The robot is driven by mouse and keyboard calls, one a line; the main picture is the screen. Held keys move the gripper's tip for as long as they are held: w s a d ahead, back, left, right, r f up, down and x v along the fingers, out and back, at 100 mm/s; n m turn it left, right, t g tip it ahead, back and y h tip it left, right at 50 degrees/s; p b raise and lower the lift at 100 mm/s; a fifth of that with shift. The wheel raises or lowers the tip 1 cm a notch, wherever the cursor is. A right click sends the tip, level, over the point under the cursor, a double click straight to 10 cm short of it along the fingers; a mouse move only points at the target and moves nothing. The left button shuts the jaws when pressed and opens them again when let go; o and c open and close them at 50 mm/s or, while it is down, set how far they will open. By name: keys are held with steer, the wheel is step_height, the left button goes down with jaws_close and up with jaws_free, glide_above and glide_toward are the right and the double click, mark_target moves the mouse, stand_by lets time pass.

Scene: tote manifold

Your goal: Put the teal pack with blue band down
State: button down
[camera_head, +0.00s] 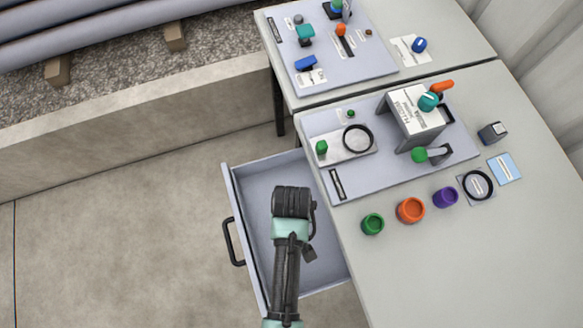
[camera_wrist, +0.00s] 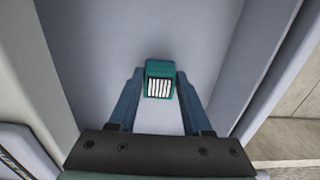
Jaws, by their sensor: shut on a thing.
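The teal pack (camera_wrist: 160,68) is between the fingertips of my gripper (camera_wrist: 160,88) in the wrist view. A white label with dark stripes shows on its near face; I cannot make out a blue band. My gripper is shut on the pack. Both are over the grey inside of an open drawer (camera_head: 262,180). The pack's height above the drawer floor, and whether it touches it, I cannot tell. In the head view my arm hides the pack and the fingers.
The drawer's front wall with a black handle (camera_head: 232,242) is at left. The worktop (camera_head: 440,270) to the right carries a grey panel (camera_head: 345,185), a green cup (camera_head: 372,223), an orange cup (camera_head: 410,210) and a purple cup (camera_head: 445,197). The visible drawer floor looks mostly clear.

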steer(key=shift+c, duration=1.7)
jaws_free()
steer(key=shift+f, duration=0.1)
